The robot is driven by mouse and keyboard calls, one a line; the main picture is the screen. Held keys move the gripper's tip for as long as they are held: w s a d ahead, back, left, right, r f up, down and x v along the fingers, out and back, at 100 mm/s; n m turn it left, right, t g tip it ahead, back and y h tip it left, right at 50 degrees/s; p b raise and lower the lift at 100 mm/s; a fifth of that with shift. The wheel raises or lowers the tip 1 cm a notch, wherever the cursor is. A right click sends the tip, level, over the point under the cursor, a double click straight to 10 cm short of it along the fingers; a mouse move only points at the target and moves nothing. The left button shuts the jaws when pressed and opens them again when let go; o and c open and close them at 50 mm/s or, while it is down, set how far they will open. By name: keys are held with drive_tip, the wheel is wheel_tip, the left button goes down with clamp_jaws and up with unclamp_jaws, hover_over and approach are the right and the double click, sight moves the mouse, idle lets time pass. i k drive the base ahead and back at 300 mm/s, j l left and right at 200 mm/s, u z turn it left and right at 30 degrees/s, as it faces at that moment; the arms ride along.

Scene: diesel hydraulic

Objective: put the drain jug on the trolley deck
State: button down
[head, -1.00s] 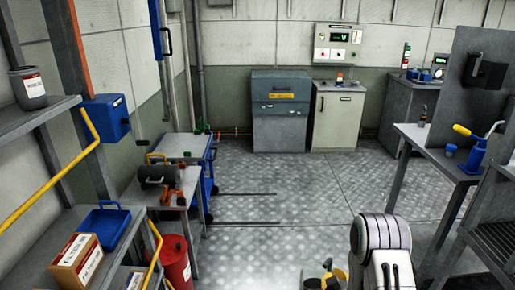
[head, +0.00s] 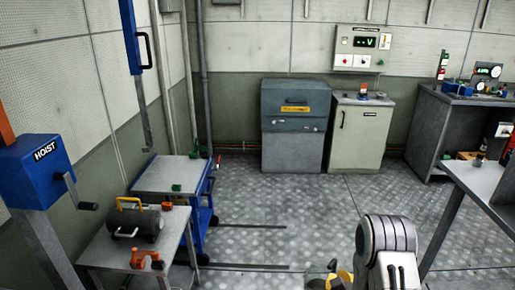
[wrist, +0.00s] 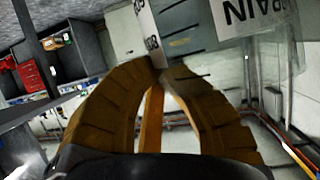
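The drain jug (wrist: 255,16) shows in the wrist view at the upper right as a clear body with a white label reading DRAIN, upside down. My gripper (wrist: 160,68) has its two brown fingers closed together at the tips, beside the label. The jug appears held there, though the exact grip point is hidden. In the head view my gripper (head: 335,278) is partly cut off at the bottom edge, and the jug cannot be made out. The trolley deck (head: 165,175) is the grey top of a blue-framed trolley at the left, with small green items on it.
A grey bench (head: 112,243) with a black cylinder (head: 133,222) and orange fittings stands in front of the trolley. A blue hoist box (head: 36,168) is at left. A grey table (head: 475,180) is at right. The floor (head: 300,210) between is clear apart from dark rails.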

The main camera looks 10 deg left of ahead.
sight(176, 167)
drive_tip(key=i+l+u, duration=0.15)
drive_tip(key=i+u, duration=0.35)
drive_tip(key=i+l+u, duration=1.45)
drive_tip(key=l, duration=0.25)
drive_tip(key=i+l+u, duration=0.1)
drive_tip(key=l+u, duration=0.4)
drive_tip(key=l, duration=0.2)
